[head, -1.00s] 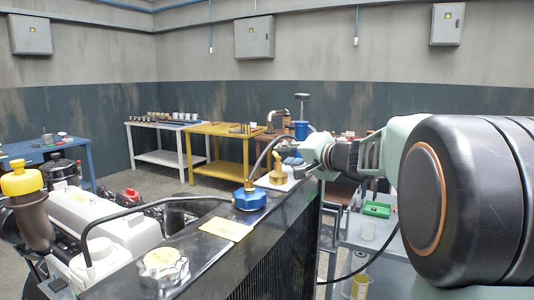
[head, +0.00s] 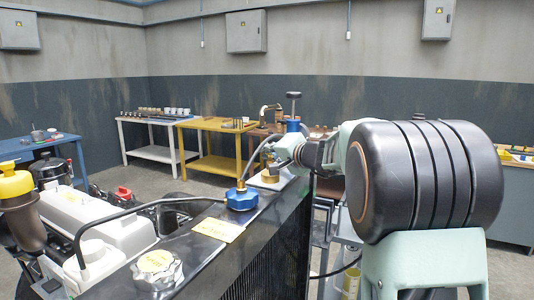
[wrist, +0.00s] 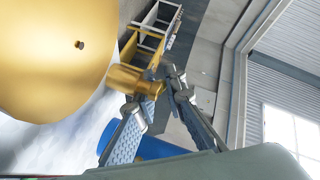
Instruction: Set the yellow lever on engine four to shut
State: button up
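A brass fitting (head: 269,177) stands on top of the black radiator in the head view. My gripper (head: 284,152) is over it and hides its upper part. In the wrist view a brass cylindrical part (wrist: 135,82) is close to the fingertips, its end near the gap between them. My gripper (wrist: 153,91) is open there, with its fingers apart. A large golden-yellow rounded surface (wrist: 45,50) with a small bolt fills the upper left. I cannot tell whether it is the yellow lever, or whether the fingers touch the brass part.
A blue cap (head: 241,198) with a black hose, a yellow label (head: 218,229) and a silver cap (head: 157,268) are on the radiator top (head: 195,248). A white engine cover (head: 88,217) is at left. White (head: 150,121) and yellow (head: 205,124) tables stand behind.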

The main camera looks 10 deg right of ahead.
grip_shut()
jog(key=shift+f+n+y, duration=0.1)
jog(key=shift+n+y, duration=0.2)
jog(key=shift+s+a+n+g+y+p, duration=0.15)
jog(key=shift+a+n+g+y, duration=0.25)
jog(key=shift+n+g+y, duration=0.7)
jog(key=shift+s+a+n+g+y+p, duration=0.15)
jog(key=shift+a+n+g+y, duration=0.25)
jog(key=shift+n+g+y, duration=0.65)
jog(key=shift+s+a+n+g+y+p, duration=0.15)
jog(key=shift+a+n+g+y, duration=0.25)
jog(key=shift+n+g+y, duration=0.7)
jog(key=shift+y, duration=0.25)
jog(key=o, duration=0.6)
grip_release()
